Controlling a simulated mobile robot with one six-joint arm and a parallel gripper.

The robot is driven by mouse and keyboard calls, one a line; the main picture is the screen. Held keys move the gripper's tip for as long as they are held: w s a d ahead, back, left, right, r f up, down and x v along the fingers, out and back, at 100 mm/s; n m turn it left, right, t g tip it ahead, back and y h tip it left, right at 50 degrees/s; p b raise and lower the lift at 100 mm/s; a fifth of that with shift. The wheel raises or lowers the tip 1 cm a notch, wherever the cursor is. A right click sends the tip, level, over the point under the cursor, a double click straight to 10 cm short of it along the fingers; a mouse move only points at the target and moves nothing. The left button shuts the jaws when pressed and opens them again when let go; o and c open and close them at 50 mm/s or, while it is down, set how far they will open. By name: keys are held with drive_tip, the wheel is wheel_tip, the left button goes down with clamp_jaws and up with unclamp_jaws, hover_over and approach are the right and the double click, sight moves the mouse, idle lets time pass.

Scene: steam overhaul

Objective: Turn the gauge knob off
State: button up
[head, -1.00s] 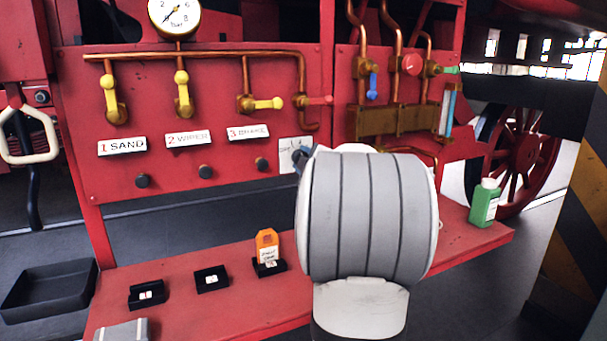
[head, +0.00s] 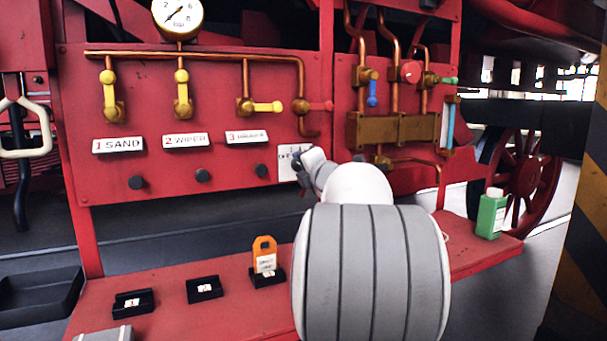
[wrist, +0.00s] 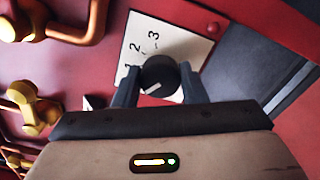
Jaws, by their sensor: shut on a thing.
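The black gauge knob (wrist: 160,75) sits on a white plate (wrist: 140,42) marked 1, 2 and 3 in the wrist view. A white pointer line on the knob points to the lower left of that view. My gripper (wrist: 160,88) has one dark finger on each side of the knob and is shut on it. In the head view the white plate (head: 287,166) is on the red panel's lower right, partly hidden by my gripper (head: 302,166). The knob itself is hidden there. A round pressure gauge (head: 178,16) is at the top.
Yellow-handled valves (head: 182,97) and copper pipes (head: 215,54) are on the panel, above labels SAND, WIPER and BRAKE. Black knobs (head: 203,175) are below the labels. The red shelf (head: 190,322) holds small black holders, an orange tag (head: 264,254) and a green bottle (head: 490,214).

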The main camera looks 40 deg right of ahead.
drive_tip(key=shift+f+n+b, duration=0.1)
drive_tip(key=shift+n+b, duration=0.25)
drive_tip(key=shift+n, duration=0.25)
drive_tip(key=o, duration=1)
drive_tip(key=shift+s, duration=0.1)
drive_tip(key=p+v, duration=0.1)
drive_tip(key=v, duration=0.6)
drive_tip(key=shift+s, duration=0.35)
drive_tip(key=shift+a, duration=0.1)
